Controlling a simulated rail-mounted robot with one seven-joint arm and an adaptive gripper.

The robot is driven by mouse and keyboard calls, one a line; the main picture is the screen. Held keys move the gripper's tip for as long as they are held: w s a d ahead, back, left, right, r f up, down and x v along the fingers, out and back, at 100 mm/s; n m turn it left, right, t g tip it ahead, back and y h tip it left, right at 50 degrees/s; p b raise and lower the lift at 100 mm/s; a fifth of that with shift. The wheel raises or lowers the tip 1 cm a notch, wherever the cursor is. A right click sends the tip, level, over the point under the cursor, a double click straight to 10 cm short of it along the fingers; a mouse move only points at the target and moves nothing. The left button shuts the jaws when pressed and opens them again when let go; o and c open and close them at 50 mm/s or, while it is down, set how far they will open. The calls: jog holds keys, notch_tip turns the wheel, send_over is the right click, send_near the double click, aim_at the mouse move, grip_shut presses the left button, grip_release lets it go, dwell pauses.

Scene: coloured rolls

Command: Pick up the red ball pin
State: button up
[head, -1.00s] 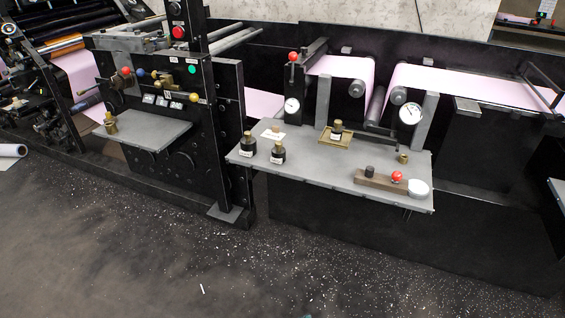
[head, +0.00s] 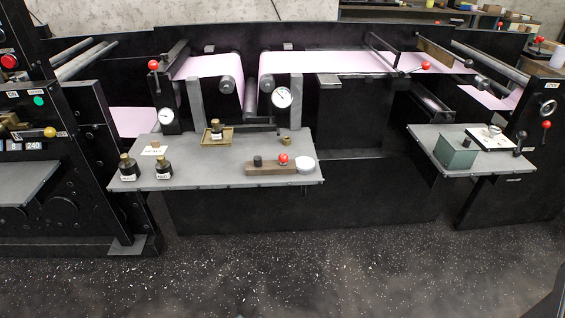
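The red ball pin (head: 283,159) shows as a red ball on the right part of a brown wooden block (head: 272,169). The block lies near the front right of the middle grey table (head: 215,178). A dark knob (head: 258,161) stands on the block to the left of the red ball. A white round dish (head: 305,165) is just right of the block. Any pin shaft below the ball is too small to make out. My gripper is not in view.
Two black bottles (head: 129,168) (head: 163,169), a brass tray (head: 217,137) and a small brass piece (head: 285,141) share the table. Gauges (head: 281,97) and rollers rise behind. A right-hand table (head: 430,140) holds a green box (head: 456,150). The speckled floor in front is open.

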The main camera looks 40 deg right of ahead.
jog(key=shift+o, duration=0.2)
dwell(0.3)
jog(key=o, duration=0.4)
